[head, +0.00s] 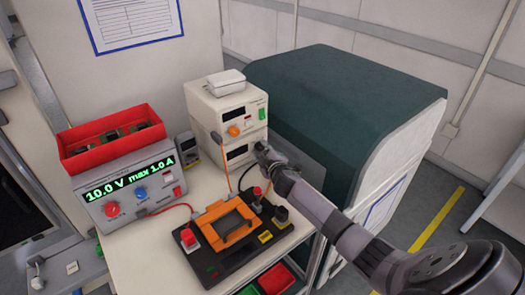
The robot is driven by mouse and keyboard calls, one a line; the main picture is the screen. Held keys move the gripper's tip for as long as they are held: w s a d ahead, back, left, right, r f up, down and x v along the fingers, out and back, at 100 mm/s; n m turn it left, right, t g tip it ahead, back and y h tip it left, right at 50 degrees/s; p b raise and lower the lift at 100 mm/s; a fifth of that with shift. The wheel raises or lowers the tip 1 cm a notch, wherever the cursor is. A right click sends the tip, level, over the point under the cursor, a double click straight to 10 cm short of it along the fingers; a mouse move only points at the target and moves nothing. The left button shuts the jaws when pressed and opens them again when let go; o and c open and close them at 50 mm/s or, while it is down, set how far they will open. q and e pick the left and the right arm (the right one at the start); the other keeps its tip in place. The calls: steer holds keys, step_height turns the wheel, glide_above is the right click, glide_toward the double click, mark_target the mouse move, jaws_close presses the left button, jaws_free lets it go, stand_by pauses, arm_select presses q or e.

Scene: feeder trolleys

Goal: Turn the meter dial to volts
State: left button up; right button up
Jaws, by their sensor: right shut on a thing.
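Two cream bench instruments stand stacked at the back of the bench. The lower one, the meter (226,162), has a dark display on its front. My right gripper (261,149) reaches in from the right and is shut at the right side of the meter's front, where the dial is. The gripper covers the dial, so its setting cannot be read. The upper instrument (215,120) has a display, an orange knob and a green switch. My left gripper is not in view.
A grey power supply (150,196) reading 10.0 V max 1.0 A carries a red bin (85,150). A black test fixture (205,262) with an orange frame sits in front. Orange leads hang before the instruments. A dark green cabinet (345,85) stands right.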

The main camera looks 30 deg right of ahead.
jaws_close()
steer(key=shift+r+m+p, duration=0.1)
steer(key=shift+m+p, duration=0.2)
steer(key=shift+p, duration=0.25)
steer(key=m+y+p, duration=0.1)
steer(key=p, duration=0.1)
steer(key=m+p, duration=0.1)
steer(key=p, duration=0.1)
steer(key=shift+d+r+g+y+p, duration=0.2)
steer(key=shift+r+g+y+p, duration=0.05)
steer(key=shift+g+y+p, duration=0.15)
steer(key=shift+d+f+m+y+p, duration=0.1)
steer(key=shift+m+y+p, duration=0.5)
steer(key=shift+m, duration=0.4)
steer(key=shift+f+m+g+y, duration=0.1)
steer(key=shift+m+g+y, duration=0.25)
steer(key=shift+m, duration=0.45)
